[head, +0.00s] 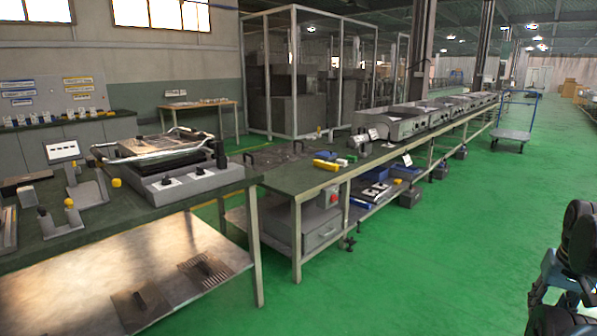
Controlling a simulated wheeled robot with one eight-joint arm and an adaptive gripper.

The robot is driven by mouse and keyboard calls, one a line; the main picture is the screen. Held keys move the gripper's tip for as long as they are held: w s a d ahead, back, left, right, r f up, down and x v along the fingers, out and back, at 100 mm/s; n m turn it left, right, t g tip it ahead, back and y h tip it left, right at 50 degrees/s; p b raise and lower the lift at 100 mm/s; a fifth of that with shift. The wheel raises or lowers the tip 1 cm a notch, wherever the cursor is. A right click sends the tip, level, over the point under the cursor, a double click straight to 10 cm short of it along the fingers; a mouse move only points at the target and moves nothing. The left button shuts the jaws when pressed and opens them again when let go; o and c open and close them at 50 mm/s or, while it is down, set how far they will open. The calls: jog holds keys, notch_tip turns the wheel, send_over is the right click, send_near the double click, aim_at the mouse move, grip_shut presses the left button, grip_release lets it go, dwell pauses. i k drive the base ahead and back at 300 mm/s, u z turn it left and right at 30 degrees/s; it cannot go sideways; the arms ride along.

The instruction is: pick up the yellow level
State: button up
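A long yellow object (326,165), which looks like the yellow level, lies flat on the dark green top of the long workbench (300,179), near its close end. It is small in the head view, so its markings cannot be made out. Parts of my arm show at the lower right edge, well apart from the bench. My gripper's fingers cannot be made out in this view.
A nearer bench (75,235) at left bears a heating device (165,160) with metal handles. A blue trolley (512,135) stands far right. The green floor (440,260) in front is clear.

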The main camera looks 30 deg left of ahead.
aim_at(331, 167)
jog(key=u, duration=1.35)
jog(key=i, duration=3.15)
jog(key=z, duration=0.2)
